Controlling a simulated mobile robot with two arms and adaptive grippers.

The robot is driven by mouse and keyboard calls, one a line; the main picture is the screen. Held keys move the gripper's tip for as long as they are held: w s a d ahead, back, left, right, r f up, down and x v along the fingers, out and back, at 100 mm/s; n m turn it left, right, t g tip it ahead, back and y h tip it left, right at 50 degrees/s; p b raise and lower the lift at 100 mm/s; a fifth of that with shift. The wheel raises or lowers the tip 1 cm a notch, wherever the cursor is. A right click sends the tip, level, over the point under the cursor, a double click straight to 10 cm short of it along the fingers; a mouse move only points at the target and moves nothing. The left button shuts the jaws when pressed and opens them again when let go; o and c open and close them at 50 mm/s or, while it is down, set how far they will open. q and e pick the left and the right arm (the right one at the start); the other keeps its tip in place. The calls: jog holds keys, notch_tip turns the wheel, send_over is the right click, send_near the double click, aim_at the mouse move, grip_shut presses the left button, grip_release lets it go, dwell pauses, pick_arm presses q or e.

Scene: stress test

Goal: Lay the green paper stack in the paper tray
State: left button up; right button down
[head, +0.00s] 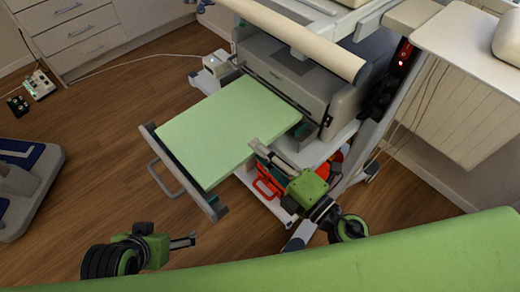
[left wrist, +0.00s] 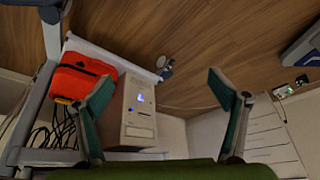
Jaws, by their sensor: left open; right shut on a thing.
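The green paper stack (head: 222,128) is a thick flat light-green block in front of the printer. It lies level over the pulled-out paper tray (head: 207,203), whose grey front and handle show past the stack's near-left end. The stack hides the tray floor, so I cannot tell whether it rests on it. My right gripper (head: 258,148) is shut on the stack's right edge. My left gripper (head: 190,241) is low in the head view, apart from stack and tray. In the left wrist view its two fingers (left wrist: 160,85) are spread, with nothing between them.
The grey printer (head: 292,75) stands on a white cart behind the tray. A red case (head: 268,182) sits below, and also shows in the left wrist view (left wrist: 82,77) beside a beige computer box (left wrist: 138,112). A green padded surface (head: 400,260) crosses the front. Wooden floor is open at left.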

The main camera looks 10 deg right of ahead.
pick_arm(q)
jog(key=shift+w, duration=0.15)
jog(key=shift+w+d+r+t, duration=0.25)
jog(key=shift+w+r+t, duration=0.1)
jog(key=shift+w, duration=0.3)
jog(key=shift+w+d+r+t, duration=0.2)
jog(key=shift+w+t, duration=0.15)
jog(key=shift+w, duration=0.25)
jog(key=shift+w+d+r+b, duration=0.1)
jog(key=shift+w+b, duration=0.2)
jog(key=shift+w+d+r+t+h, duration=0.2)
jog(key=shift+w+r+t+h, duration=0.1)
jog(key=shift+w+t, duration=0.25)
jog(key=shift+w, duration=0.1)
jog(key=shift+w+d+r+t, duration=0.25)
jog(key=shift+w+r, duration=0.15)
jog(key=shift+w, duration=0.25)
jog(key=shift+w+b, duration=0.1)
jog(key=shift+b, duration=0.2)
